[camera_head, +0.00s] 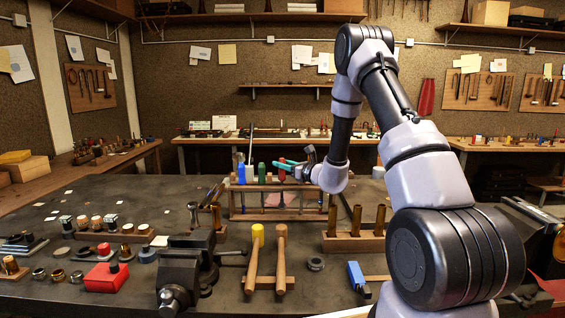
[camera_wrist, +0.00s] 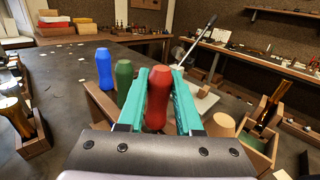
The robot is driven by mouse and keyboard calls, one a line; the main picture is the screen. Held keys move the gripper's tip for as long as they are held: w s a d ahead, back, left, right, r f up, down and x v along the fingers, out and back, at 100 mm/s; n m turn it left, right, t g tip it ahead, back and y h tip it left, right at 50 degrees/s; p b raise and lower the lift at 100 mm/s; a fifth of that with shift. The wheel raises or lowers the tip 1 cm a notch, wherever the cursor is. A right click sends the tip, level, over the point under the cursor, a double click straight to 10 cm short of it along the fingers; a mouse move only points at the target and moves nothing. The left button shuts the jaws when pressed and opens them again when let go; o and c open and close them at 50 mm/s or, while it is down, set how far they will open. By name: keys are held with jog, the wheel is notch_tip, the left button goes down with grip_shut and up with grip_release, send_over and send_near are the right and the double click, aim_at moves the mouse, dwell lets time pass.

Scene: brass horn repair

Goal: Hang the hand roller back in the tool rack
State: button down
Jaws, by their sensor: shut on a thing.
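The wooden tool rack (camera_head: 278,216) stands across the middle of the bench. A blue handle (camera_head: 241,174) and a green handle (camera_head: 262,173) stand upright in it. They also show left of my gripper in the wrist view, blue (camera_wrist: 104,68) and green (camera_wrist: 124,82). My gripper (camera_head: 285,165) reaches in from the right at the rack's top, with teal fingers. In the wrist view the fingers are shut on an upright red handle (camera_wrist: 158,97), in line with the other handles. The working end below the red handle is hidden, so I cannot tell whether it seats in the rack.
A pale rod (camera_head: 251,143) rises behind the rack. A wooden block with brass tubes (camera_head: 357,243) is at the right. My arm covers the bench's right side.

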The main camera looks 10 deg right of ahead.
jog(key=shift+f, duration=0.8)
jog(key=c, duration=0.5)
grip_release()
notch_tip(320, 180, up, 10)
